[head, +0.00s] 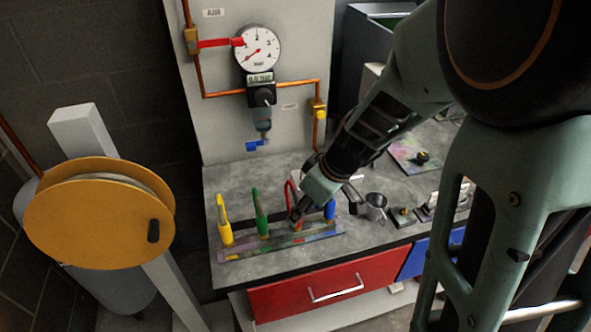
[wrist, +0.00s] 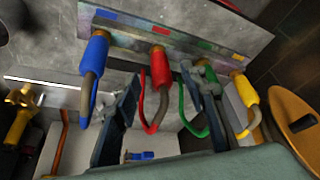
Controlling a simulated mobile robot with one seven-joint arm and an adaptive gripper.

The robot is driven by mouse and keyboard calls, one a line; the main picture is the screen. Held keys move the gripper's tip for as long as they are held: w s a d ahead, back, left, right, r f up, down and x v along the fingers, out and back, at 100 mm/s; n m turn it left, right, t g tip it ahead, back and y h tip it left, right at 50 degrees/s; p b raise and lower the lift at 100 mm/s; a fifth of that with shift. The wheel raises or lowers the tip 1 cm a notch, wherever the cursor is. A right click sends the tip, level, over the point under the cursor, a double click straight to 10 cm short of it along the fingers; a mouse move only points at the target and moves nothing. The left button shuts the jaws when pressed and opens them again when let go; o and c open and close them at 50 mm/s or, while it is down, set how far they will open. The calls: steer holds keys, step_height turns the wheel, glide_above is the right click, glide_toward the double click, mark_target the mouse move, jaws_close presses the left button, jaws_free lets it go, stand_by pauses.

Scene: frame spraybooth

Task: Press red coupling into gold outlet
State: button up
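The red coupling (wrist: 161,68) stands in a rack with its brass end at the rack bar and a short hose looping from it. My gripper (wrist: 167,82) is open. In the wrist view its two fingers lie either side of the red coupling, with visible gaps. In the head view my gripper (head: 300,214) is low over the rack and hides much of the red coupling (head: 290,190). A gold outlet fitting (head: 319,110) sits at the right end of the copper pipe on the wall panel. A gold fitting with a yellow part (wrist: 20,104) shows at the wrist view's left edge.
The rack (head: 236,255) also holds yellow (head: 225,232), green (head: 261,220) and blue (head: 330,209) couplings close by. One finger overlaps the green one in the wrist view. A metal cup (head: 376,207) stands right of the rack; a yellow hose reel (head: 95,225) stands left.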

steer(key=shift+x, duration=2.75)
steer(key=shift+c, duration=0.4)
jaws_close()
